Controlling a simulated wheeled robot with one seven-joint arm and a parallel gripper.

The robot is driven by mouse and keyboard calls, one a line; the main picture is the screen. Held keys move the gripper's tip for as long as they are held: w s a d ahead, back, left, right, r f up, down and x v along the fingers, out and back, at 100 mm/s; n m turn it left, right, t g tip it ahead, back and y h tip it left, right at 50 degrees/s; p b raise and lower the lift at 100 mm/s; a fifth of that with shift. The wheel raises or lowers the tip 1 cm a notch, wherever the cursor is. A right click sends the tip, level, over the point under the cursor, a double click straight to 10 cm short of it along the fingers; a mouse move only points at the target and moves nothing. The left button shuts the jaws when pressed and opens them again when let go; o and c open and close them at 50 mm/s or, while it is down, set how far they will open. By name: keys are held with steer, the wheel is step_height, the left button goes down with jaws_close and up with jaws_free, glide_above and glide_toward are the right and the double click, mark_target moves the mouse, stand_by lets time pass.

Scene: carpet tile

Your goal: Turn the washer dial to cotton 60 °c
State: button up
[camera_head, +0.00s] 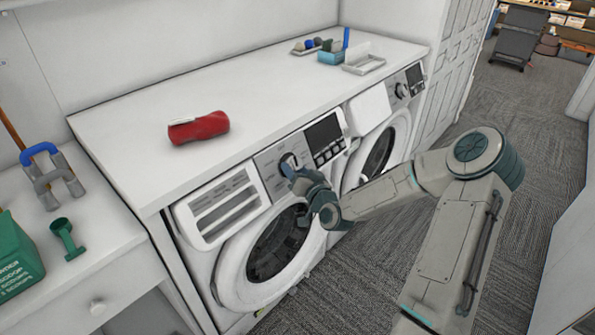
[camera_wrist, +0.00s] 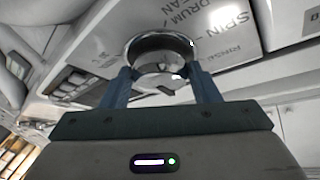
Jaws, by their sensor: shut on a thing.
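The washer (camera_head: 228,262) is the left of two white front-loaders under the counter. Its round metallic dial (camera_head: 286,159) sits on the grey control panel (camera_head: 266,163), left of a dark display. In the wrist view the dial (camera_wrist: 160,45) is a silver ring between my two blue-grey fingers. My gripper (camera_head: 293,168) reaches it from the right and is shut on the dial; it also shows in the wrist view (camera_wrist: 160,72). Panel print such as "SPIN" and "DRUM" is readable. I cannot make out a cotton 60 °C label or where the dial points.
A second machine (camera_head: 378,150) stands to the right. A red rolled cloth-like item (camera_head: 199,128) lies on the white counter (camera_head: 250,92); a tray (camera_head: 364,64) and small items are at its back right. A green box (camera_head: 18,255) stands at lower left. Carpet to the right is open.

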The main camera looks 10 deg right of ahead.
steer(key=m, duration=0.1)
steer(key=m+h, duration=0.1)
steer(key=m, duration=0.1)
steer(key=m+g+h+p, duration=0.1)
steer(key=shift+a+r+m, duration=0.25)
steer(key=shift+r+m, duration=0.05)
steer(key=shift+m, duration=0.1)
steer(key=shift+r+m+g+h+p, duration=0.1)
steer(key=shift+m+g+h+p, duration=0.6)
steer(key=shift+m, duration=0.8)
steer(key=shift+a, duration=0.1)
steer(key=o, duration=1)
steer(key=shift+m, duration=0.3)
steer(key=p+v, duration=0.3)
steer(key=v, duration=0.1)
steer(key=p+v, duration=0.2)
steer(key=v, duration=0.2)
steer(key=p+v, duration=0.3)
steer(key=v, duration=0.1)
steer(key=shift+r+p, duration=0.3)
steer(key=shift+r, duration=0.15)
